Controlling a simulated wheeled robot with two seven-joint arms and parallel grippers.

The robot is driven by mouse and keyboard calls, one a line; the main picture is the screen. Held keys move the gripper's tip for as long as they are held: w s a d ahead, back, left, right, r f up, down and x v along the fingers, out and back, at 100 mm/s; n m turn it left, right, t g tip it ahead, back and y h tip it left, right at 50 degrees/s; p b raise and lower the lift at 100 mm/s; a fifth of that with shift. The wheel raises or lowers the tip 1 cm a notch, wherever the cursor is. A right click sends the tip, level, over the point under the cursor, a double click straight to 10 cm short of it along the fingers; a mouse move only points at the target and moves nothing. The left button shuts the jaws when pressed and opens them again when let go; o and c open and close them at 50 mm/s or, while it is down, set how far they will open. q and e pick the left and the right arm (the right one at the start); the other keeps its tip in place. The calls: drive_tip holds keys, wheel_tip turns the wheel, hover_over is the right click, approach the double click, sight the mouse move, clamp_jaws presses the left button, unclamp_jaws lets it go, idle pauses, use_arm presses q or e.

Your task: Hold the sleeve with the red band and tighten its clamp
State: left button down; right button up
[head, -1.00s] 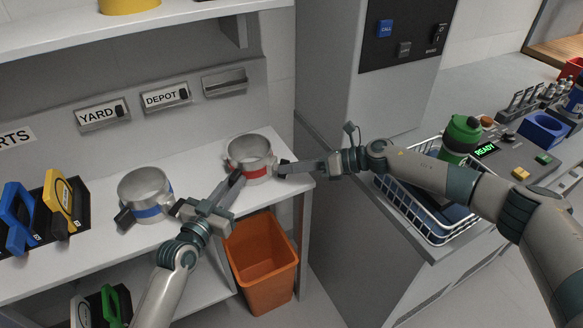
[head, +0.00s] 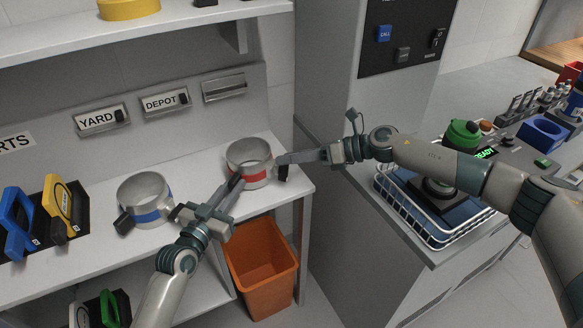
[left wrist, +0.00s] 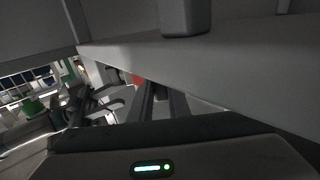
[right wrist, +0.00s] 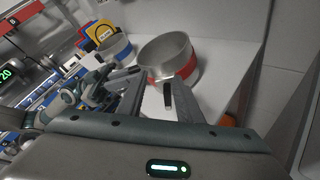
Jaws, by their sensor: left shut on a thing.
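The metal sleeve with the red band (head: 253,176) stands upright on the white shelf, near its right end; it also shows in the right wrist view (right wrist: 184,72). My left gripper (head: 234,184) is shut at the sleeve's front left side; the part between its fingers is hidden. A dark clamp piece (head: 283,173) sticks out on the sleeve's right side. My right gripper (head: 284,160) is at this piece. In the right wrist view, its fingers (right wrist: 160,97) are apart, with a dark piece between them; contact cannot be told.
A sleeve with a blue band (head: 151,214) stands left on the same shelf (head: 90,238). Blue and yellow tools (head: 55,200) stand further left. An orange bin (head: 262,265) is below the shelf end. A wire basket (head: 410,219) sits on the right counter.

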wheel_tip(320, 180, up, 5)
idle(0.3)
drive_tip(key=n+t+h, duration=0.1)
drive_tip(key=n, duration=0.1)
approach(281, 171)
drive_tip(key=s+d, duration=0.1)
drive_tip(key=d, duration=0.3)
drive_tip(key=shift+s+d+r, duration=0.2)
drive_tip(key=shift+a, duration=0.1)
drive_tip(key=x, duration=1.1)
drive_tip(key=shift+w+a, duration=0.3)
drive_tip(key=shift+w, duration=0.05)
clamp_jaws()
